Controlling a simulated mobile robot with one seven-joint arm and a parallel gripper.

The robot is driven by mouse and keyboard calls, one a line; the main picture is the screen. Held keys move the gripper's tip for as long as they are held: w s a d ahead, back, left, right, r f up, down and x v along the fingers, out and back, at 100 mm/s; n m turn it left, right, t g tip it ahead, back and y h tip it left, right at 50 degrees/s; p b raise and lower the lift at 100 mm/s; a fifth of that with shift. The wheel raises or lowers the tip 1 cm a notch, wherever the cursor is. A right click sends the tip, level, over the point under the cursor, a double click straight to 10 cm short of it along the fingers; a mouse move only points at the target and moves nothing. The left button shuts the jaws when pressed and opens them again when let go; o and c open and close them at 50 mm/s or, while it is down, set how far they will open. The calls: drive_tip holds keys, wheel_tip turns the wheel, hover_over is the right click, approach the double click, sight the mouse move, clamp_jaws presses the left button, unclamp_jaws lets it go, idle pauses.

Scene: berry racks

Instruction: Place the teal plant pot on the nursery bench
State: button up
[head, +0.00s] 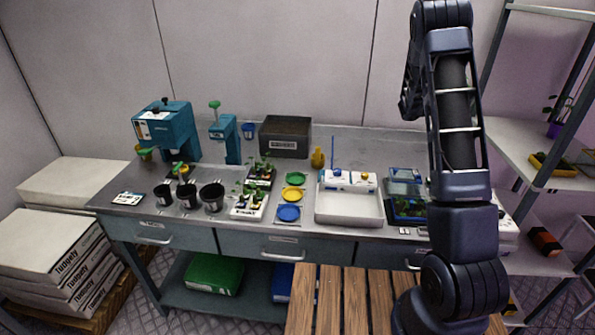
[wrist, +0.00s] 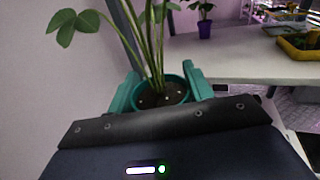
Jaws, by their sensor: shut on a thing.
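The teal plant pot (wrist: 163,104) shows in the wrist view, with dark soil and a tall leafy plant in it. My gripper (wrist: 162,88) has its teal fingers on either side of the pot and is shut on it. The pot's lower part is hidden behind the gripper body. In the head view my arm rises at the right, and neither the gripper nor the pot can be seen there. A slatted wooden bench (head: 345,300) stands in the front middle, its visible slats bare. I cannot tell for sure whether it is the nursery bench.
A grey metal workbench (head: 240,222) holds black pots (head: 212,198), seedling trays, coloured dishes, a white tray (head: 349,222) and teal machines. A rack with pale shelves (head: 525,160) stands at the right; a purple pot (wrist: 205,29) and yellow tray stand on its shelf.

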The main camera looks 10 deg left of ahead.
drive_tip(key=w+a+n+t+y, duration=0.3)
drive_tip(key=a+n+t+y, duration=0.2)
drive_tip(key=a, duration=1.3)
drive_tip(key=w+a+n+t+y, duration=0.2)
drive_tip(key=a+n+t+y, duration=0.25)
drive_tip(key=a, duration=1.35)
drive_tip(key=shift+m+t, duration=0.25)
drive_tip(key=shift+t, duration=0.2)
wheel_tip(320, 180, down, 19)
drive_tip(key=shift+w+d+f, duration=0.1)
drive_tip(key=shift+f, duration=0.05)
drive_tip(key=shift+f, duration=0.1)
drive_tip(key=o, duration=1)
